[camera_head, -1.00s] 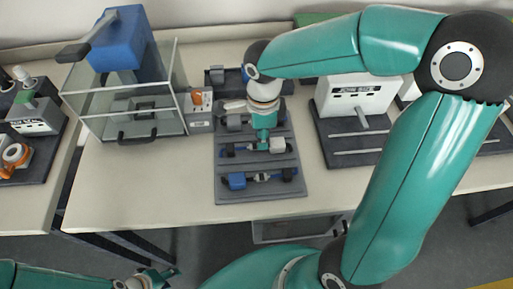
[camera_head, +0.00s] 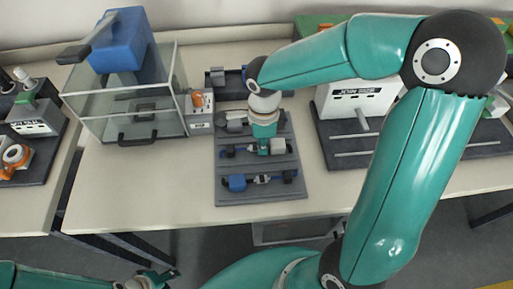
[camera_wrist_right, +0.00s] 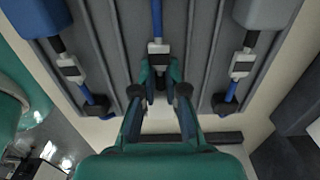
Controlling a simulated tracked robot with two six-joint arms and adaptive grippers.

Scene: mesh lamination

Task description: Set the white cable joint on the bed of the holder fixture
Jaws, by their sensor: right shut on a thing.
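My right gripper (camera_head: 264,148) points down over the middle row of a grey board (camera_head: 225,199) that carries several cable assemblies. In the right wrist view its fingers (camera_wrist_right: 159,78) are closed around the lower end of the middle white cable joint (camera_wrist_right: 158,48). A blue cable (camera_wrist_right: 157,18) runs from this joint. The fingers hide part of the joint, and I cannot tell whether it is lifted. I cannot make out for certain which part is the holder fixture or its bed. My left gripper (camera_head: 158,279) is at the bottom left, away from the board; its jaws are unclear.
Other white joints on blue cables lie to the left (camera_wrist_right: 70,67) and right (camera_wrist_right: 243,64) in the wrist view. A glass-sided box with a blue press (camera_head: 125,45) stands left of the board, a white machine (camera_head: 358,98) right. The table front left (camera_head: 140,200) is clear.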

